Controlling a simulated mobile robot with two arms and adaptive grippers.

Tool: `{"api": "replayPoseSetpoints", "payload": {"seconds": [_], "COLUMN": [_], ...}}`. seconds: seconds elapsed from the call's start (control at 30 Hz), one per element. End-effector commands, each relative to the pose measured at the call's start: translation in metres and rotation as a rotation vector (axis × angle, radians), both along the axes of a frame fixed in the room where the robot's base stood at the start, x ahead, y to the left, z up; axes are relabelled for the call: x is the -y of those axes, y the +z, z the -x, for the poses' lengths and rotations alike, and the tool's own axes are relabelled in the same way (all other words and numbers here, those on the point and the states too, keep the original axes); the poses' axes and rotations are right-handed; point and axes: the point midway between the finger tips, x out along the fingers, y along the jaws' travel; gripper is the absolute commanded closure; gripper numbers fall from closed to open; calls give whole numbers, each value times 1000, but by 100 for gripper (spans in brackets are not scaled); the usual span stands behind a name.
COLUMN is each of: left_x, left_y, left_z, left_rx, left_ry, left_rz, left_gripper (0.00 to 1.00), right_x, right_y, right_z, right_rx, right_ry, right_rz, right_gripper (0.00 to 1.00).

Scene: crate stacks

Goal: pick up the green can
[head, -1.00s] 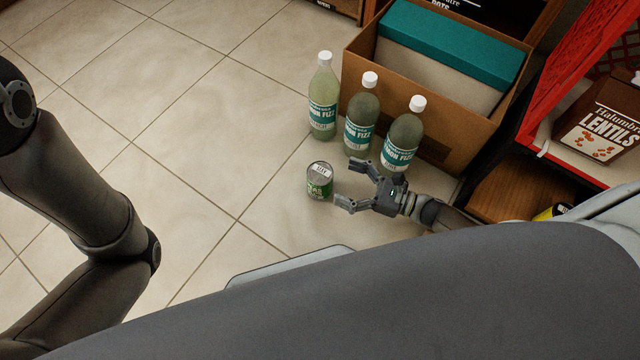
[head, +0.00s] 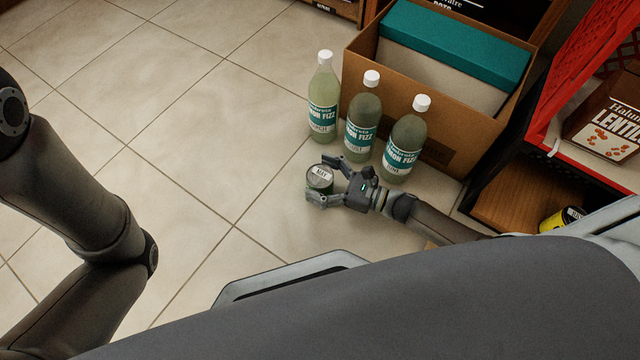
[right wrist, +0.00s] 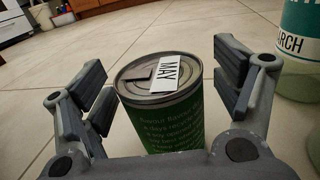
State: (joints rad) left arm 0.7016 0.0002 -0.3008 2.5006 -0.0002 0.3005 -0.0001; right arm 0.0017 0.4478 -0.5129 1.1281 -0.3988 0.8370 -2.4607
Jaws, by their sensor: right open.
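The green can (head: 319,179) stands upright on the tiled floor, with a grey metal lid and a white label. In the right wrist view the can (right wrist: 165,110) stands between my right gripper's fingers, its label reading MAY. My right gripper (head: 326,181) is open around the can, one finger on each side. Small gaps show between the fingers and the can in the wrist view. In the head view the fingers hide part of the can's side. My left arm shows at the left, but its gripper is out of view.
Three white-capped bottles (head: 360,124) stand just behind the can and my right gripper. A cardboard box (head: 430,130) with a teal-topped item is behind them. A red crate (head: 570,90) and a yellow can (head: 560,218) are at the right. Floor to the left is clear.

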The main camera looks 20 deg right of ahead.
Motion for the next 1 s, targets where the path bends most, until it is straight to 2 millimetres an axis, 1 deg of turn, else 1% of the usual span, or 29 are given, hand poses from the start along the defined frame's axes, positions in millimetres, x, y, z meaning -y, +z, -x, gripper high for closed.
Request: {"api": "replayPoseSetpoints", "payload": {"seconds": [0.03, 0.07, 0.5, 0.83, 1.0], "left_x": [0, 0, 0, 0, 0], "left_y": [0, 0, 0, 3, 12], "left_z": [0, 0, 0, -1, -1], "left_rx": [0, 0, -1, -3, -4], "left_ry": [0, 0, 0, 0, 0], "left_rz": [0, 0, 0, 0, 0], "left_gripper": [60, 60, 60, 60, 60], "right_x": [0, 0, 0, 0, 0], "right_y": [0, 0, 0, 4, 18], "right_z": [0, 0, 0, 0, 0], "right_rx": [0, 0, -1, 2, 3], "right_ry": [0, 0, 0, 1, 1], "right_rz": [0, 0, 1, -2, -3], "right_gripper": [19, 23, 79, 79, 79]}}
